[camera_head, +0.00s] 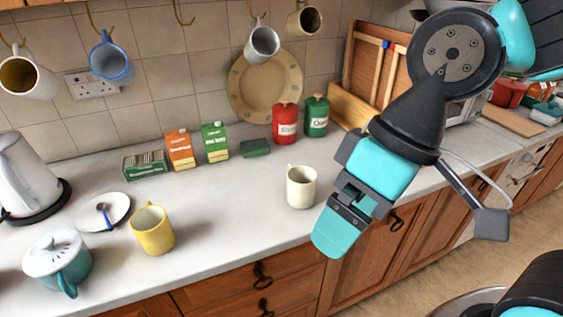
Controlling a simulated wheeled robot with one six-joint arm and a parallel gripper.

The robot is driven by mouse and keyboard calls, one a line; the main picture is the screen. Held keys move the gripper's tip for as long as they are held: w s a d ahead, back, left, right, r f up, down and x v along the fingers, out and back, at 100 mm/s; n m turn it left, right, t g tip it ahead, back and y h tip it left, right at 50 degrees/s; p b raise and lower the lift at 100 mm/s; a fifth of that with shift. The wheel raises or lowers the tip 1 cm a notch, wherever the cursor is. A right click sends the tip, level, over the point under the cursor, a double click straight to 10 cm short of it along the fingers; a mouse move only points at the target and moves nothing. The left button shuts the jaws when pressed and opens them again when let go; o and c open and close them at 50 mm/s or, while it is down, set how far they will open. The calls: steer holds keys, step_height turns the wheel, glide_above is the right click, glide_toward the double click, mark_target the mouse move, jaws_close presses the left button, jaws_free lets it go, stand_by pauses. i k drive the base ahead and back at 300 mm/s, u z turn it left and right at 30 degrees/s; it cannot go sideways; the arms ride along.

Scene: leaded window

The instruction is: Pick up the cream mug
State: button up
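A cream mug (301,188) stands upright on the pale worktop near its front edge, with its handle toward the back. My gripper (335,238) is just right of the mug and closer to the camera, pointing down and a little left. It looks apart from the mug. I see its teal fingertip from one side, so the gap between the fingers is hidden. Another cream-coloured mug (304,20) hangs from a hook on the tiled wall.
A yellow mug (152,229), a teal lidded pot (58,262), a saucer (103,212) and a kettle (27,176) stand at left. Cartons (180,149) and canisters (285,123) line the back. The worktop (225,205) is clear between yellow and cream mugs.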

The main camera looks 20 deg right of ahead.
mark_target(301, 181)
steer(key=z, duration=0.05)
steer(key=k, duration=0.5)
steer(key=z, duration=1.8)
steer(key=i, duration=1.35)
steer(key=u, duration=2.2)
